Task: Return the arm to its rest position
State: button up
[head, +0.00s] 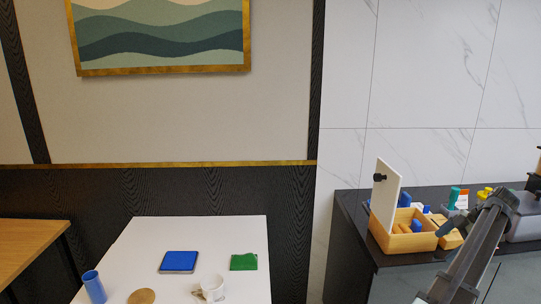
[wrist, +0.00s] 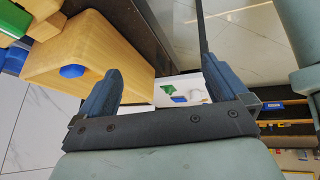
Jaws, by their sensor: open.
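My arm shows at the lower right of the head view, in front of the dark counter (head: 358,222). My gripper (wrist: 161,68) is in the wrist view with its two dark fingers spread apart and nothing between them. A wooden box (wrist: 125,50) lies beyond the left finger in that view, with a blue item at its opening. In the head view a wooden box (head: 397,243) stands on the counter left of my arm and holds blue and orange items. I cannot tell whether the gripper touches anything.
A white panel (head: 386,200) with a black knob stands upright at the box. Several small coloured items and a grey container (head: 527,224) are near my arm. The white table (head: 215,232) bears a blue cup (head: 94,287), mug (head: 211,288), blue pad (head: 178,261), green cloth (head: 243,262) and round coaster (head: 142,296).

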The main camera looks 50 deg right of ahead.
jog(key=a+f+m+y, duration=0.2)
jog(key=a+f+m, duration=0.3)
jog(key=f, duration=0.8)
jog(key=a+f+m+y, duration=0.2)
jog(key=a+f+m, duration=0.35)
jog(key=f, duration=0.75)
jog(key=a+f+m+y, duration=0.2)
jog(key=a+f+m, duration=0.25)
jog(key=f, duration=0.85)
jog(key=w+a+f+n+g, duration=0.2)
jog(key=w+a+f, duration=0.2)
jog(key=w+a, duration=0.45)
jog(key=w+a+f+n+g+y, duration=0.1)
jog(key=w+a+f+n+g, duration=0.2)
jog(key=w+a, duration=0.55)
jog(key=w+a+f+n+g, duration=0.1)
jog(key=w+a+f+g, duration=0.1)
jog(key=w+a+f, duration=0.55)
jog(key=s+a+f+n+g+h, duration=0.1)
jog(key=a+g+h, duration=0.2)
jog(key=a, duration=1.4)
jog(key=s+a+f+n+g+h, duration=0.1)
jog(key=a+h, duration=0.4)
jog(key=a, duration=1.2)
jog(key=shift+s+a+g+h, duration=0.3)
jog(key=shift+a+g+h, duration=0.1)
jog(key=shift+g, duration=0.5)
